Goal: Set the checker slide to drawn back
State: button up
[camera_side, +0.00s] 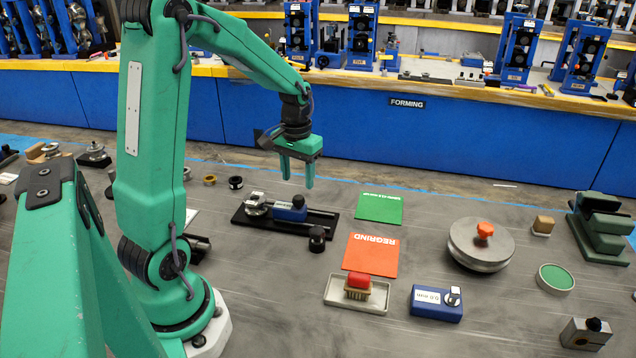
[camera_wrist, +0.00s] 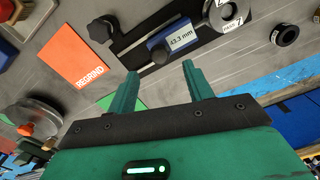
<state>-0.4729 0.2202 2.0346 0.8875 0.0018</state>
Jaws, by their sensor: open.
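The checker (camera_side: 243,219) is a black base with rails, lying on the grey bench below my gripper. Its slide is a blue block (camera_side: 289,211) near the middle of the rails, with a dark knob on top. In the wrist view the slide (camera_wrist: 181,38) carries a "43.3 mm" label.
A black knob (camera_side: 317,238) stands at the checker's front right. A red REGRIND card (camera_side: 371,254), green card (camera_side: 379,208), brush tray (camera_side: 345,303), blue gauge (camera_side: 425,302) and round metal lid (camera_side: 480,250) lie to the right.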

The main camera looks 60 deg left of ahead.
aim_at(298, 196)
jog(key=shift+f, duration=2.8)
